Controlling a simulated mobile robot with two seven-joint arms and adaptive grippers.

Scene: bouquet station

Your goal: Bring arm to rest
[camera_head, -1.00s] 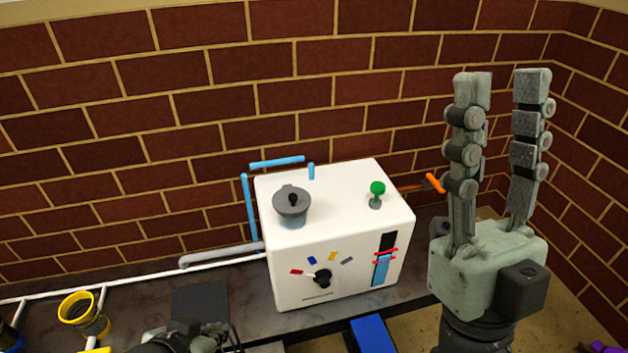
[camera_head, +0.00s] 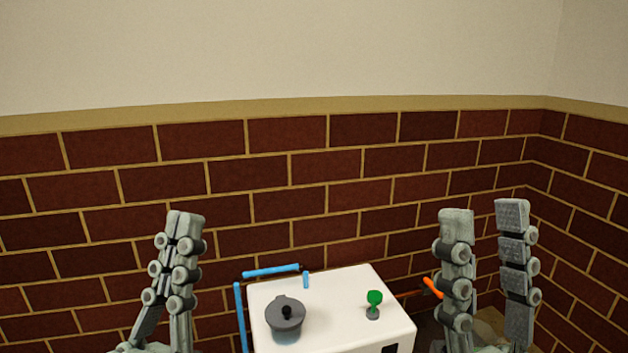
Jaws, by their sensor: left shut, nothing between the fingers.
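My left gripper (camera_head: 185,217) points upward left of the white machine, its grey fingers together and nothing between them. My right gripper (camera_head: 484,208) points upward right of the machine. Its two fingers stand apart with an empty gap between them. The palms of both grippers are mostly cut off by the bottom edge of the view.
The white machine (camera_head: 335,300) carries a grey lidded pot (camera_head: 285,315) and a green-topped knob (camera_head: 374,298). Blue pipes (camera_head: 271,270) run at its back left, and an orange handle (camera_head: 432,287) at its right. A brick wall (camera_head: 290,190) stands behind.

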